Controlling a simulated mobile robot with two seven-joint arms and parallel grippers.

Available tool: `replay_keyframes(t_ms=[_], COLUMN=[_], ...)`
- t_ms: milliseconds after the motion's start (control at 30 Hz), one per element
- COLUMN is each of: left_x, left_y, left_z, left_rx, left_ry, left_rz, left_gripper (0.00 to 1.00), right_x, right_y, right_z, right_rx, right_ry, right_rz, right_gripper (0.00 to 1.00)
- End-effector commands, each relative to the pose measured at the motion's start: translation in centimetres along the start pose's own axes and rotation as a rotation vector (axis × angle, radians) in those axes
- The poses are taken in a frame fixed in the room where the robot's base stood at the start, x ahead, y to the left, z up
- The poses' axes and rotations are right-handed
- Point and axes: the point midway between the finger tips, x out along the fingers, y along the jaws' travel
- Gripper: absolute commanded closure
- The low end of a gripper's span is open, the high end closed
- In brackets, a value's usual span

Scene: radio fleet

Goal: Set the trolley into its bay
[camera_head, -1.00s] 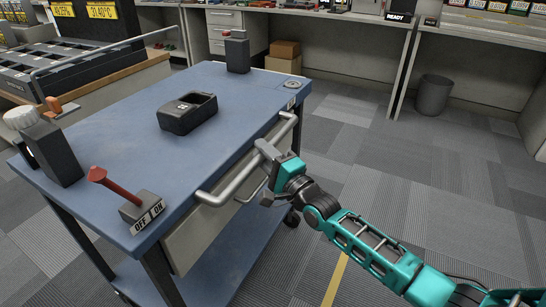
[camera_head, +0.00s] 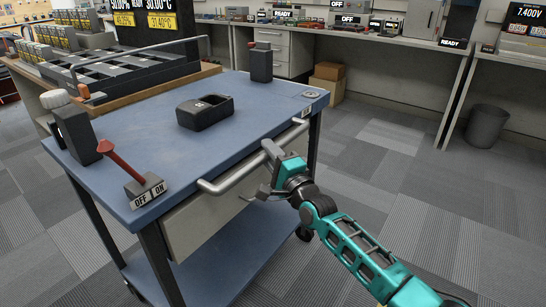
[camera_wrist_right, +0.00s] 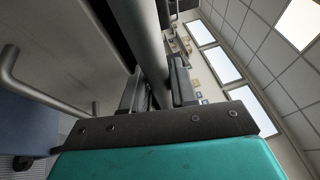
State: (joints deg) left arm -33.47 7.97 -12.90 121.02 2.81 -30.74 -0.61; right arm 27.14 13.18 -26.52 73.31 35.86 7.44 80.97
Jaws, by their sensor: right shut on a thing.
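The trolley (camera_head: 150,132) has a blue top, a lower blue shelf and a grey handle bar (camera_head: 235,176) along its near right side. My right gripper (camera_head: 272,160) is shut on that handle bar around its middle; in the right wrist view the bar (camera_wrist_right: 146,45) runs between the two fingers (camera_wrist_right: 158,92). On the trolley top are a black open box (camera_head: 205,112), a red lever with an OFF/ON plate (camera_head: 147,190), and two dark upright blocks. A marked bay cannot be made out. My left gripper is not in view.
A wooden-edged bench (camera_head: 140,88) with dark trays stands close behind the trolley at left. A long grey workbench (camera_head: 400,48) with devices runs along the back. Carpet at the right is open.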

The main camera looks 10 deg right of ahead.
Motion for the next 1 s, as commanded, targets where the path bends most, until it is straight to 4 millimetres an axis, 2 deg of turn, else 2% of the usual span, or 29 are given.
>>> replay_keyframes(t_ms=[267,300,500,767,867,1000], left_x=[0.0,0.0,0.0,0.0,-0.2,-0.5], left_y=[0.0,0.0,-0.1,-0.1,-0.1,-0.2], left_z=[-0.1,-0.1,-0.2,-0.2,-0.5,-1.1], left_rx=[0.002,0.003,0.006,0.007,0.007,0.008], left_ry=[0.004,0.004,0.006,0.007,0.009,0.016], left_rz=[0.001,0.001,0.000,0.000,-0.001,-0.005], left_gripper=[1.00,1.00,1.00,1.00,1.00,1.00], right_x=[0.0,0.0,0.0,-0.2,-0.8,-2.8], right_y=[-0.1,-0.1,0.0,0.0,0.0,-0.1], right_z=[0.0,0.0,0.0,-0.1,-0.1,-0.1], right_rx=[0.000,0.000,0.000,0.000,0.000,0.001], right_ry=[0.000,0.000,0.001,0.001,0.001,0.002], right_rz=[-0.002,-0.002,-0.001,0.001,0.002,0.004], right_gripper=[1.00,0.69,0.52,0.52,0.52,0.52])
